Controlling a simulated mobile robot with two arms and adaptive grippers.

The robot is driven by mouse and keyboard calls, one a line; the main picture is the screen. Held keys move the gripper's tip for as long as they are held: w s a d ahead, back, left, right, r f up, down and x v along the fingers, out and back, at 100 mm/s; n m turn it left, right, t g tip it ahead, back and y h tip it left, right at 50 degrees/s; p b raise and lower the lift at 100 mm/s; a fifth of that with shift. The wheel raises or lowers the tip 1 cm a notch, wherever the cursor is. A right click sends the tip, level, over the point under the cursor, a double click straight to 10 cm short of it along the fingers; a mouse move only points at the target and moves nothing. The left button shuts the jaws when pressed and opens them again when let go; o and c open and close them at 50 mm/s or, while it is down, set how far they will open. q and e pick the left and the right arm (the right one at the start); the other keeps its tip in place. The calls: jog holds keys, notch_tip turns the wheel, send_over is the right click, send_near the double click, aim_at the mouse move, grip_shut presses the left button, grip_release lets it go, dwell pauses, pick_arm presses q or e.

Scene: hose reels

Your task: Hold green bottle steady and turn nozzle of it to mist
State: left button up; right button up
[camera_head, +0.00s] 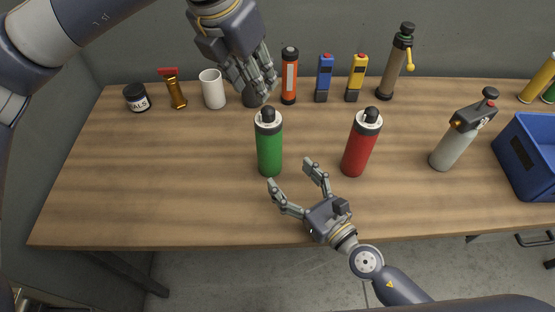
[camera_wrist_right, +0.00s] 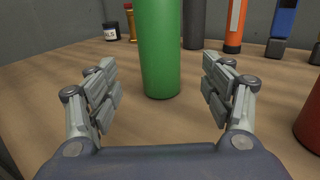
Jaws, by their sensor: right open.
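The green bottle (camera_head: 269,150) stands upright near the middle of the table, with a white collar and a black nozzle (camera_head: 267,114) on top. My right gripper (camera_head: 290,172) is open just in front of it. In the right wrist view the green bottle (camera_wrist_right: 160,50) stands beyond and between the open fingers (camera_wrist_right: 160,78), apart from them; its top is out of that view. My left gripper (camera_head: 254,92) is above and behind the bottle, fingers pointing down, and a dark cylinder is partly hidden behind it. Whether its fingers are apart is unclear.
A red bottle (camera_head: 359,147) stands to the right, then a grey spray bottle (camera_head: 451,146) and a blue crate (camera_head: 507,150). Along the back stand a white cup (camera_head: 213,90), an orange tube (camera_head: 289,76), a blue tool (camera_head: 324,78) and others. The left front table is clear.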

aim_at(277, 161)
jog(key=x, duration=0.2)
jog(key=shift+w+a+r, duration=0.15)
jog(key=shift+w, duration=0.1)
jog(key=shift+w+a, duration=0.3)
jog(key=shift+w, duration=0.15)
jog(key=x, duration=0.5)
jog(key=shift+w+a, duration=0.1)
jog(key=shift+w, duration=0.05)
